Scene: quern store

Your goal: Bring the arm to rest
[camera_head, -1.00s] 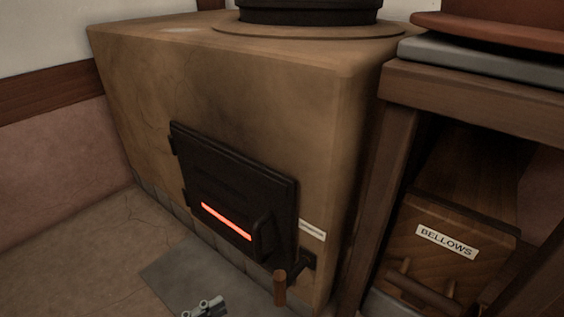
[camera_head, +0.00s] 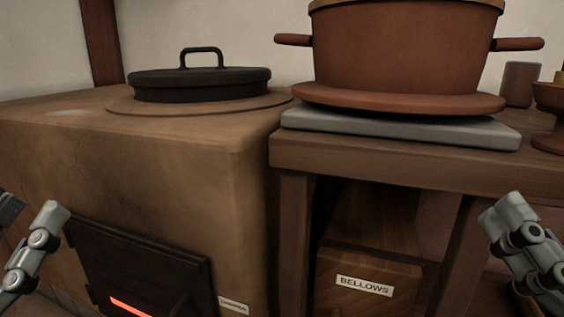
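My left gripper (camera_head: 29,214) is at the lower left edge, partly cut off. Its two fingertips stand apart with nothing between them, in front of the clay stove. My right gripper (camera_head: 520,235) is at the lower right edge, in front of the wooden table. Only one grey finger of it shows clearly, and the rest is outside the view, so I cannot tell its opening. I see nothing held in it.
The clay stove (camera_head: 150,160) has a black lid (camera_head: 200,84) on top and a dark door (camera_head: 140,270) with a glowing slot. A large reddish pot (camera_head: 405,50) stands on a grey slab (camera_head: 400,130) on the wooden table (camera_head: 400,162). A box labelled BELLOWS (camera_head: 340,250) is underneath.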

